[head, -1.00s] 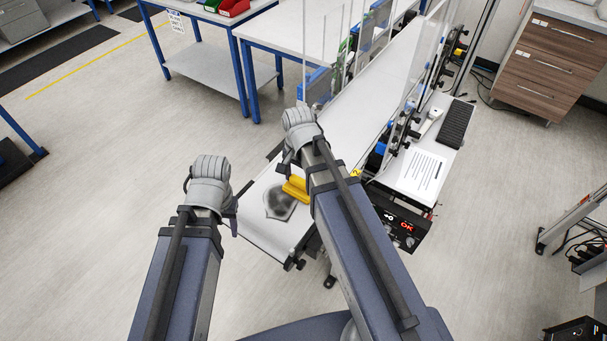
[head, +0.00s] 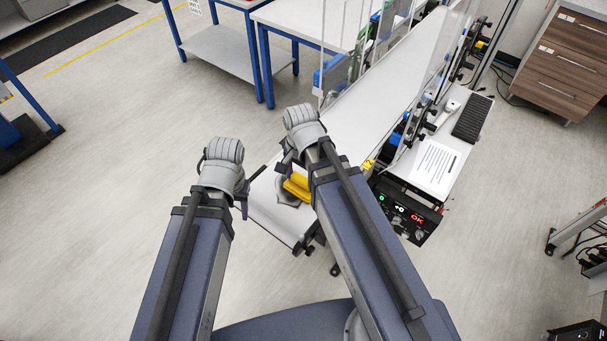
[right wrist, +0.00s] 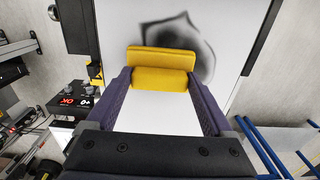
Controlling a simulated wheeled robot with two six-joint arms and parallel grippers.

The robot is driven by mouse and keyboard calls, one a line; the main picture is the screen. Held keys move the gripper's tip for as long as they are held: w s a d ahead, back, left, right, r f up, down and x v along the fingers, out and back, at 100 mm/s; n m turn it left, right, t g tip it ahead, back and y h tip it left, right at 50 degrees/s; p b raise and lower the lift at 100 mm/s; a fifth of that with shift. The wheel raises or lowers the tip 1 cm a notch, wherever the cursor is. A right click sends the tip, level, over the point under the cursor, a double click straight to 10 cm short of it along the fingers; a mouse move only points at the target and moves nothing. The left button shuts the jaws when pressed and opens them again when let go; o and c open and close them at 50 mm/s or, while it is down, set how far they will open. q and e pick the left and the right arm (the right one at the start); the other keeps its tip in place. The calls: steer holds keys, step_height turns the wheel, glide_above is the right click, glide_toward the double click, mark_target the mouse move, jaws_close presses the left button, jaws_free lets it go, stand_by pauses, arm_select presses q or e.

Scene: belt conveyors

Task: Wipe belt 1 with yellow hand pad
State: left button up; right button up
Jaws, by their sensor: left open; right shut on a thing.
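My right gripper (head: 290,172) is shut on the yellow hand pad (head: 297,187), which is at the near end of a white conveyor belt (head: 262,212). In the right wrist view the pad (right wrist: 160,78) sits between the two fingers (right wrist: 162,105). It overlaps a dark grey smudge (right wrist: 190,35) on the white belt; whether it touches the belt is hard to tell. In the head view my arm and the pad hide most of the smudge. My left gripper (head: 244,200) is open and empty by the belt's left edge. A yellow tag on the belt frame (head: 368,164) seems to read 2.
A control box with a red OK display (head: 405,213) is at the belt's right side. Beyond it is a shelf with paper (head: 436,165) and a scanner. Clear guard panels (head: 455,50) rise along the belt.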

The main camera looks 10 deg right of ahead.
steer(key=shift+s+a+f, duration=0.15)
steer(key=shift+s+a, duration=0.8)
steer(key=shift+a, duration=0.25)
steer(key=shift+s+a, duration=0.25)
steer(key=shift+c, duration=0.8)
steer(key=shift+s+a, duration=0.6)
steer(key=shift+a, duration=0.2)
steer(key=shift+s+a, duration=0.55)
steer(key=shift+a, duration=0.25)
step_height(320, 180, up, 6)
steer(key=p, duration=0.6)
steer(key=shift+w, duration=0.1)
